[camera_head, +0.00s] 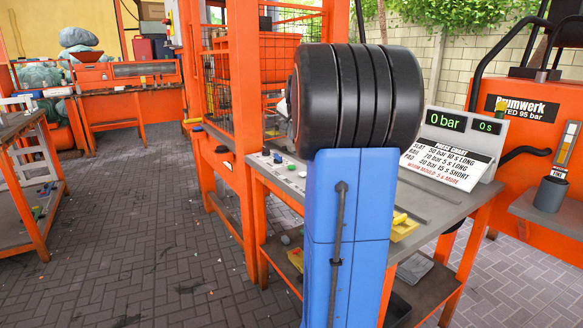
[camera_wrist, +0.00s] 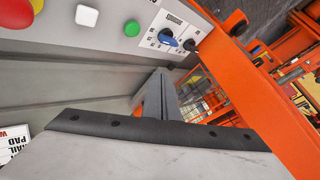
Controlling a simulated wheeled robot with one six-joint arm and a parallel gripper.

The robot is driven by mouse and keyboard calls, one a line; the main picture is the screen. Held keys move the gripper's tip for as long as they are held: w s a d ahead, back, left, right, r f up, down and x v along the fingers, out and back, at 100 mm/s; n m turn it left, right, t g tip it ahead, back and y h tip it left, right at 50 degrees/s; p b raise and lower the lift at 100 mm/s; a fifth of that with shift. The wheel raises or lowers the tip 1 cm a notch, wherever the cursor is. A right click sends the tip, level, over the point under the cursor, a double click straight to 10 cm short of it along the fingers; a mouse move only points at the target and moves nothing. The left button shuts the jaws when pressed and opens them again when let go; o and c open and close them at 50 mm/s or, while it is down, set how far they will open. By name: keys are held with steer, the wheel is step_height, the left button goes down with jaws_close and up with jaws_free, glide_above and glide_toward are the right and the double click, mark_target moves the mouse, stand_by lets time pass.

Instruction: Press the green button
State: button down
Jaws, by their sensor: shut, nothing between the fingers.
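The green button (camera_wrist: 132,28) is a small round dome on the pale control panel, in the upper middle of the wrist view. My gripper (camera_wrist: 160,86) shows as two grey fingers closed together, empty, in the middle of the wrist view. Its tips appear below and a little right of the green button in the picture, apart from it. How far off the panel they are, I cannot tell. In the head view my blue and black arm hides the gripper, and the panel's controls on the grey workbench (camera_head: 430,206) are very small.
An orange frame post (camera_head: 246,80) stands close by.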

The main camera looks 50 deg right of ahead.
mark_target(292, 167)
steer(key=shift+f, duration=4.3)
steer(key=shift+f, duration=0.15)
steer(key=shift+f, duration=0.3)
